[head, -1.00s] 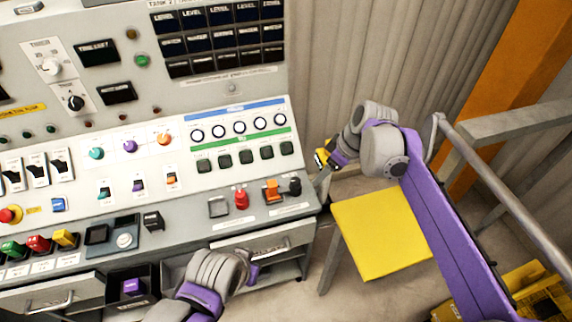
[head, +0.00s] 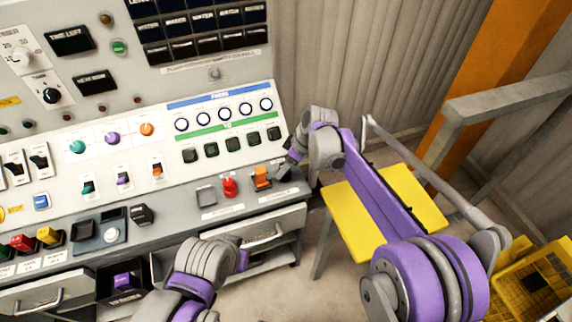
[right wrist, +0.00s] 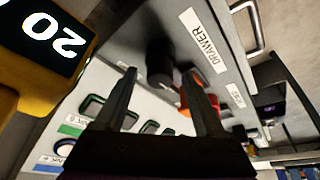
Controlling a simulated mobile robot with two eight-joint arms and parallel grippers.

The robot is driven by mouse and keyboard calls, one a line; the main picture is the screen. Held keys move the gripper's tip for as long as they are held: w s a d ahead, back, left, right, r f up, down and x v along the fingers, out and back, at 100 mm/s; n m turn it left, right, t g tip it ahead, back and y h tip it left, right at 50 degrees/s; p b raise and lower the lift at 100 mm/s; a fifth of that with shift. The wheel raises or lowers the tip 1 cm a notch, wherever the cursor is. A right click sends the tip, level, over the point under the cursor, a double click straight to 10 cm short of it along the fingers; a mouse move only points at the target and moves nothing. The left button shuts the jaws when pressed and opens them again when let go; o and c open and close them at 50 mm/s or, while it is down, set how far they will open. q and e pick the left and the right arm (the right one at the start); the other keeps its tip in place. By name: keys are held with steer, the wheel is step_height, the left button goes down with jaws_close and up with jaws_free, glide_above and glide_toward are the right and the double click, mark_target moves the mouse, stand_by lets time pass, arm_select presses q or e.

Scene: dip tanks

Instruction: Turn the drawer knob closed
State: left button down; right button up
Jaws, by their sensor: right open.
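The black drawer knob (right wrist: 160,62) shows in the right wrist view beside a white label reading DRAWER (right wrist: 203,40). My right gripper (right wrist: 162,74) is open, with the knob in the gap between its fingertips as seen from the wrist; I cannot tell whether they touch it. In the head view my right gripper (head: 284,170) is at the console's right end and hides most or all of the knob. A drawer front (head: 285,228) with a metal handle is below. My left gripper (head: 242,262) is low in front of the console, its fingers not clear.
An orange switch (head: 262,176) and a red knob (head: 230,187) are left of my right gripper. A yellow-topped stool or table (head: 350,225) stands right of the console, below my right arm. A grey rail (head: 500,100) and yellow crate (head: 535,290) are farther right.

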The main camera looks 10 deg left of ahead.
steer(key=shift+f, duration=0.1)
jaws_close()
stand_by(0.3)
steer(key=shift+m, duration=0.3)
steer(key=m, duration=0.1)
steer(key=m+t, duration=0.1)
steer(key=m, duration=0.1)
steer(key=shift+s+a+m+t+h, duration=0.1)
steer(key=shift+s+m+t+h, duration=0.05)
steer(key=shift+m+t+h, duration=0.15)
steer(key=m+t+h, duration=0.1)
steer(key=m, duration=0.3)
steer(key=shift+a, duration=0.1)
steer(key=m+h, duration=0.1)
steer(key=m, duration=0.1)
steer(key=m+t, duration=0.1)
steer(key=m, duration=0.2)
steer(key=shift+s+a+h+p, duration=0.1)
steer(key=shift+h+p, duration=0.3)
steer(key=m+h, duration=0.1)
steer(key=m, duration=0.3)
steer(key=shift+a+m+h+p, duration=0.1)
steer(key=shift+m+h+p, duration=0.2)
steer(key=shift+h+p, duration=0.1)
